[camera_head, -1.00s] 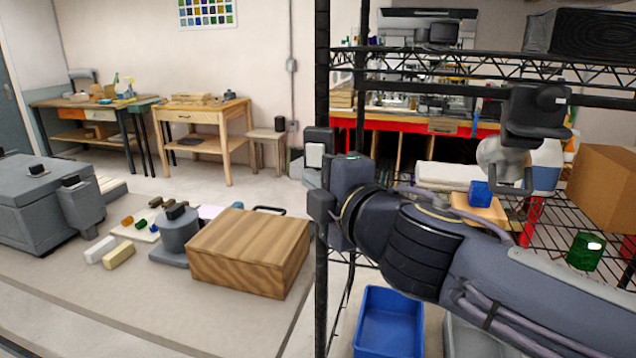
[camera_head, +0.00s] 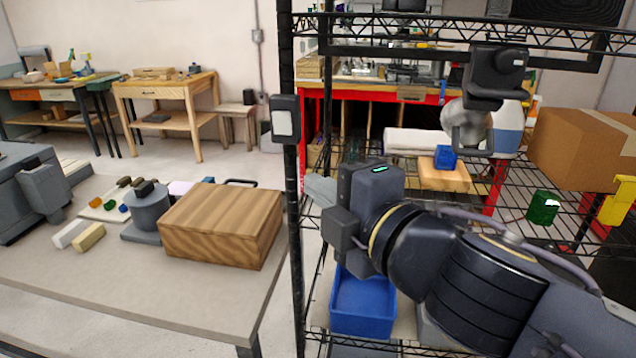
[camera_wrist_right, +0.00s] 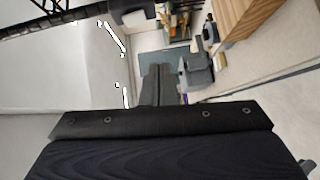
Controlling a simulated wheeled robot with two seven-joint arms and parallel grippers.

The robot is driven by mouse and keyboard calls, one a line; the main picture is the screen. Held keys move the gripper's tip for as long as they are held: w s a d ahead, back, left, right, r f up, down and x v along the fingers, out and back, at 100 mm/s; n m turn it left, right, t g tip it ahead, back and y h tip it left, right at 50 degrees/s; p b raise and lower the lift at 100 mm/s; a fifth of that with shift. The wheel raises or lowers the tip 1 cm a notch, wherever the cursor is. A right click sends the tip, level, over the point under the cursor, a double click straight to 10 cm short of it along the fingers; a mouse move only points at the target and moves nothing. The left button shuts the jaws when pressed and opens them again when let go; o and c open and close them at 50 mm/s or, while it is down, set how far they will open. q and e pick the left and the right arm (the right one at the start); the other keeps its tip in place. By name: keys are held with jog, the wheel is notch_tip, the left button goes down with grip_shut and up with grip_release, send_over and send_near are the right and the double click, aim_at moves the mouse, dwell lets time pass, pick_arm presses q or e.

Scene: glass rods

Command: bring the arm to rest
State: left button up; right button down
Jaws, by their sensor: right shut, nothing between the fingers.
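My right arm comes in from the lower right in the head view. Its gripper (camera_head: 320,189) is just right of the black rack post, partly hidden by my own wrist. In the right wrist view the two grey fingers (camera_wrist_right: 156,84) lie together, shut and empty, pointing away from the camera. No object touches the fingertips. My left gripper is in neither view.
The black rack post (camera_head: 292,200) stands close left of my right wrist. A blue bin (camera_head: 362,308) is below the wrist. A wooden box (camera_head: 222,222) sits on the table at left. A green glass (camera_head: 542,207) and a cardboard box (camera_head: 585,150) are on the wire shelf.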

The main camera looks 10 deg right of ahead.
jog(key=s+d+f+m+g+h+p, duration=0.15)
jog(key=d+f+m+g+h, duration=0.35)
jog(key=d+f+m, duration=0.9)
jog(key=s+d+f+m+g+y, duration=0.1)
jog(key=s+f+m+g, duration=0.3)
jog(key=s+f+m, duration=0.6)
notch_tip(320, 180, down, 3)
jog(key=s, duration=0.2)
jog(key=shift+s+g, duration=0.3)
jog(key=shift+s, duration=0.05)
